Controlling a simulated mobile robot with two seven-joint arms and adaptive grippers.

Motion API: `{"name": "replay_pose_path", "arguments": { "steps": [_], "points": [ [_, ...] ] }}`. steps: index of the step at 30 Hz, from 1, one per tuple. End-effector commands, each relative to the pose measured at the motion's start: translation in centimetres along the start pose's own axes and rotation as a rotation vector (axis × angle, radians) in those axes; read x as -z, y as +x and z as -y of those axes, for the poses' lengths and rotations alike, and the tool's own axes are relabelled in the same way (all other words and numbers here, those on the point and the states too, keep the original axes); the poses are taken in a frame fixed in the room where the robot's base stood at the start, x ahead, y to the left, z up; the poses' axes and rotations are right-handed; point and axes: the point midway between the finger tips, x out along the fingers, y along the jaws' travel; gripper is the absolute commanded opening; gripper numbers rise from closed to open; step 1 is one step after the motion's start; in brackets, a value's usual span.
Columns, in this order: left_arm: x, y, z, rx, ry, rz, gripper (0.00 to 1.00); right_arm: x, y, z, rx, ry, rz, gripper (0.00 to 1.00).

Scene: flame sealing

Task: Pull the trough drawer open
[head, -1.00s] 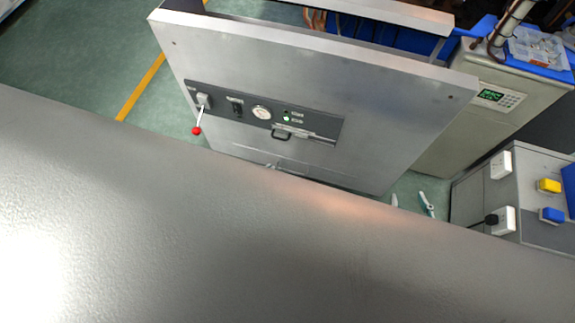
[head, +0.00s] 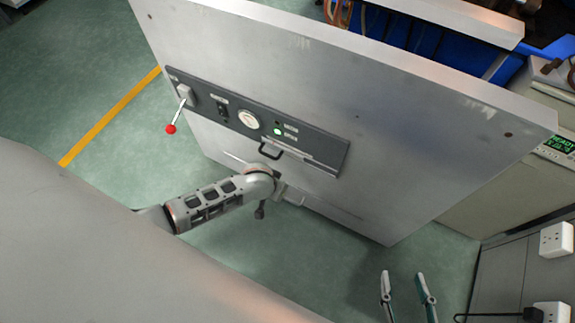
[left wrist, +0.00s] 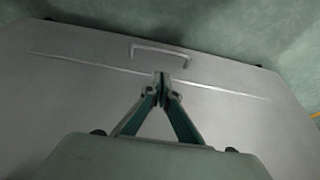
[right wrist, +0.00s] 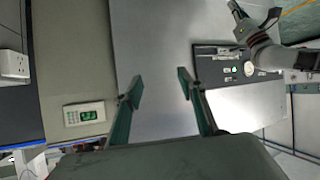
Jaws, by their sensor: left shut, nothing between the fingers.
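The grey metal cabinet (head: 330,75) carries a dark control panel (head: 200,100) with a gauge, a green light and a red-tipped lever (head: 171,129). In the left wrist view a pale bar handle (left wrist: 160,52) lies beside a long seam on the grey front. My right gripper (head: 404,278) is open and empty, right of the cabinet front.
A beige unit (head: 535,130) with a green display stands right of the cabinet. A grey box with white sockets (head: 556,240) is at the lower right. Green floor lies open to the left, with a yellow line (head: 110,115).

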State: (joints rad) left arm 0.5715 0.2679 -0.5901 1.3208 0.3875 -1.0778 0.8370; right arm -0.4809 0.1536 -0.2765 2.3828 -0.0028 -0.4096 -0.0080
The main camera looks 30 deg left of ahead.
Motion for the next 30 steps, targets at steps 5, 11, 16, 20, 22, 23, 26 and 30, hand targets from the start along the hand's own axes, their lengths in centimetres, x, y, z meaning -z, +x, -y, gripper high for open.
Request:
{"name": "replay_pose_path", "arguments": {
  "steps": [5,11,16,20,22,23,26,30],
  "points": [
    [-0.3,1.9,0.8,0.02,-0.013,0.029,0.0,-0.8,-0.1,0.8,0.012,0.031,0.009,0.4],
    [-0.9,4.6,0.9,0.02,-0.013,0.036,0.0,0.0,0.3,1.6,0.026,0.076,-0.017,0.4],
    [-1.3,7.7,1.0,0.02,-0.012,0.04,0.0,0.9,0.7,2.7,0.044,0.148,-0.051,0.4],
    [-1.1,9.6,1.0,0.02,-0.012,0.036,0.0,0.8,0.8,4.2,0.07,0.255,-0.067,0.4],
    [-1.0,10.3,1.0,0.02,-0.012,0.034,0.0,0.8,0.9,5.0,0.082,0.313,-0.073,0.4],
    [-0.8,10.5,1.0,0.02,-0.012,0.033,0.0,0.8,0.9,5.3,0.086,0.334,-0.076,0.4],
    [-0.6,11.1,1.0,0.019,-0.012,0.028,0.0,0.9,0.9,5.9,0.095,0.384,-0.085,0.4],
    [-0.2,11.3,1.0,0.019,-0.012,0.023,0.0,1.2,0.9,6.3,0.102,0.416,-0.093,0.4]
  ]
}}
